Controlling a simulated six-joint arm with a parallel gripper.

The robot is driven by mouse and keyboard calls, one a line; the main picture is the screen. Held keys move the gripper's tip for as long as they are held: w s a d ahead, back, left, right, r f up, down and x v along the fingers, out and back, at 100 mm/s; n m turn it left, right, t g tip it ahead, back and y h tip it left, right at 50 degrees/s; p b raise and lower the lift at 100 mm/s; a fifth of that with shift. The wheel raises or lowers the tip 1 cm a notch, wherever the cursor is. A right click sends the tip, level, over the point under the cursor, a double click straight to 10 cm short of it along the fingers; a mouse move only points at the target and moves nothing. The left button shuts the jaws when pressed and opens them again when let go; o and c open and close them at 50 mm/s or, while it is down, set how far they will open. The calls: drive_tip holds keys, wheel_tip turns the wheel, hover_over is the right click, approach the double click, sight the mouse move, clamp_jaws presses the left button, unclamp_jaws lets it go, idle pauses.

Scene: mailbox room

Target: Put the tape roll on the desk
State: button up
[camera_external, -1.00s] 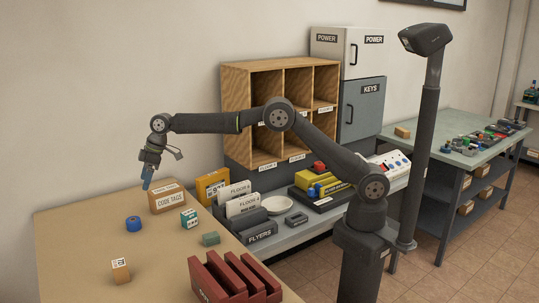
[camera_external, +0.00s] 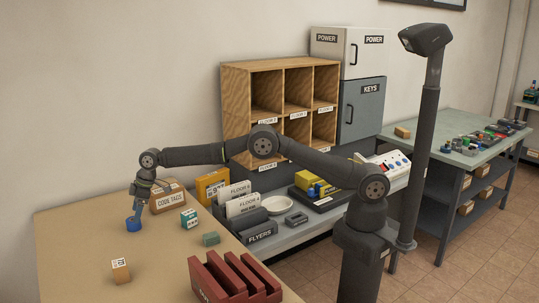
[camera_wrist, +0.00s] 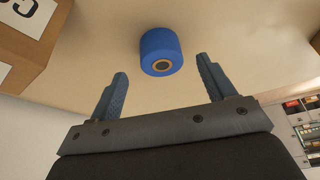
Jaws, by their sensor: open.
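A blue tape roll (camera_external: 133,225) lies on the tan desk (camera_external: 75,250), near its far left part. It also shows in the wrist view (camera_wrist: 161,52), beyond and between my two fingertips. My gripper (camera_external: 137,208) is low, just above the roll in the external view, with its fingers pointing down. In the wrist view my gripper (camera_wrist: 162,80) is open with nothing between its fingers. It appears apart from the roll.
A CODE TAGS box (camera_external: 168,199) stands close to the right of my gripper. A small white-and-green box (camera_external: 189,219), a green block (camera_external: 211,239), a small cardboard box (camera_external: 121,270) and a dark red rack (camera_external: 232,278) are on the desk. The desk's left side is clear.

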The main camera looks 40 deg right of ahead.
drive_tip(key=shift+x, duration=1.9)
drive_tip(key=shift+s, duration=0.1)
drive_tip(key=shift+c, duration=0.3)
drive_tip(key=c, duration=1.1)
drive_tip(key=shift+r, duration=0.1)
drive_tip(key=shift+r, duration=0.65)
wheel_tip(320, 180, up, 3)
drive_tip(key=shift+f, duration=0.2)
drive_tip(key=w+d+r, duration=0.1)
drive_tip(key=d+r, duration=0.1)
drive_tip(key=d, duration=0.1)
drive_tip(key=w+d+r, duration=0.2)
drive_tip(key=d, duration=0.2)
drive_tip(key=w+d+r, duration=0.2)
drive_tip(key=d+r, duration=0.1)
drive_tip(key=shift+d, duration=0.3)
